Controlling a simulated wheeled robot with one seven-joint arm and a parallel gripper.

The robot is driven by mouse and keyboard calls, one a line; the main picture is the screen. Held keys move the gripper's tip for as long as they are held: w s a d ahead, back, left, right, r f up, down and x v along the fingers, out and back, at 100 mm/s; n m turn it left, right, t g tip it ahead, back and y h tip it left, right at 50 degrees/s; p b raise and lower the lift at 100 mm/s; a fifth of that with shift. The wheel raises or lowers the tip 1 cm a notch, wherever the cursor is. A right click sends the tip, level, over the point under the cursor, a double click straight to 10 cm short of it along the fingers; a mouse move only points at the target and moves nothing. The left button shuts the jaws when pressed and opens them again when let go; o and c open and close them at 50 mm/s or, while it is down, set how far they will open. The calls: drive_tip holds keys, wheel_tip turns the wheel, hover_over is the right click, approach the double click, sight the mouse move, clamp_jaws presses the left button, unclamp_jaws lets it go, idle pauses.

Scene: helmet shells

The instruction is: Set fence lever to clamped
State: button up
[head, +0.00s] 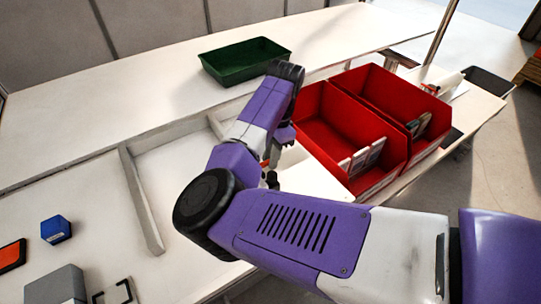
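A pale raised rail (140,200), which may be the fence, stands on the white worktop left of my arm. I cannot make out a fence lever or its position; my purple arm covers much of the area beside the rail. My gripper (270,178) is mostly hidden behind my forearm. Only small dark parts of it show between my arm and the red bins, low over the worktop. I cannot tell whether its fingers are open or shut, or whether they touch anything.
Two red bins (322,116) holding pale and dark items stand just right of my gripper. A green tray (245,58) sits behind. A blue block (56,229), an orange-and-black item (12,256) and a grey box (55,287) lie at left. The back-left worktop is clear.

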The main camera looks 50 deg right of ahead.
drive_tip(key=shift+o, duration=0.9)
drive_tip(key=shift+s+d+r, duration=0.1)
drive_tip(key=shift+d+r, duration=0.1)
drive_tip(key=shift+r, duration=1.1)
drive_tip(key=shift+s+d+r, duration=0.1)
drive_tip(key=shift+d+r, duration=0.1)
drive_tip(key=shift+r, duration=1.05)
drive_tip(key=shift+d+r, duration=0.2)
drive_tip(key=shift+r, duration=1.1)
